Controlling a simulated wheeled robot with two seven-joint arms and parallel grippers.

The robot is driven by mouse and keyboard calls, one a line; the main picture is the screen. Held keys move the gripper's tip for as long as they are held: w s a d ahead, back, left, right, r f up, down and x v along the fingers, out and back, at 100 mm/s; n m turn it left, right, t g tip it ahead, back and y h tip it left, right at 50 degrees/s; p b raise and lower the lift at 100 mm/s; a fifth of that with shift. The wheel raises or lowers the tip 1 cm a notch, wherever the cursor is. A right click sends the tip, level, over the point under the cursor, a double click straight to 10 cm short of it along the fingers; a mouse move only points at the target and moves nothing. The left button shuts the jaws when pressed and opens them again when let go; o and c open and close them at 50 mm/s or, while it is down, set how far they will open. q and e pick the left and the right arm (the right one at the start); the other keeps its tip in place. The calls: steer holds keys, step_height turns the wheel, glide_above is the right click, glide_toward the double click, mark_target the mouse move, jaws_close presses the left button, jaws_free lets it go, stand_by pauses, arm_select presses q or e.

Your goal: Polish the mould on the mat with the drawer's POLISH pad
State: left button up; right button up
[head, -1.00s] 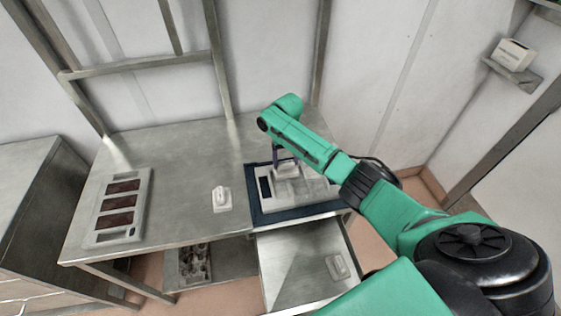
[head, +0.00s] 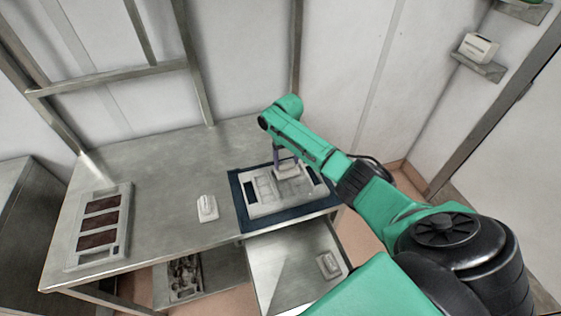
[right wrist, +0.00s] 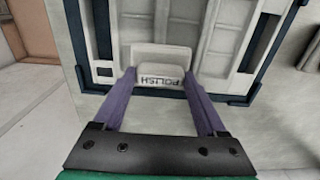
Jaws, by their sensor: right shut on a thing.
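The pale grey mould (head: 262,205) lies on the dark blue mat (head: 243,220) on the metal table. It has raised panels and a dark slot near each end. My right gripper (head: 286,164) is over the mould's back part, right of its middle. Its purple fingers are shut on a white pad marked POLISH, whose block shows between the fingertips (right wrist: 160,82) in the right wrist view. The POLISH pad (right wrist: 160,58) is at the mould's surface; I cannot tell whether they touch. The drawer (head: 280,268) below stands open. My left gripper is out of view.
A white pad-like block (head: 207,208) stands on the table left of the mat. Another (head: 328,265) lies in the drawer. A tray with dark red panels (head: 103,222) is at the table's left. A bin of parts (head: 185,277) sits below.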

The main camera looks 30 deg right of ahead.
mark_target(296, 165)
steer(key=shift+s+d, duration=0.2)
steer(key=shift+d, duration=0.65)
steer(key=shift+s+d, duration=0.2)
steer(key=shift+d, duration=0.6)
steer(key=shift+w+a, duration=0.5)
steer(key=shift+a, duration=1.5)
steer(key=shift+w+a, duration=0.5)
steer(key=shift+a, duration=1.45)
steer(key=shift+w+a, duration=0.5)
steer(key=shift+a, duration=1.5)
steer(key=shift+r, duration=0.1)
step_height(296, 165, up, 8)
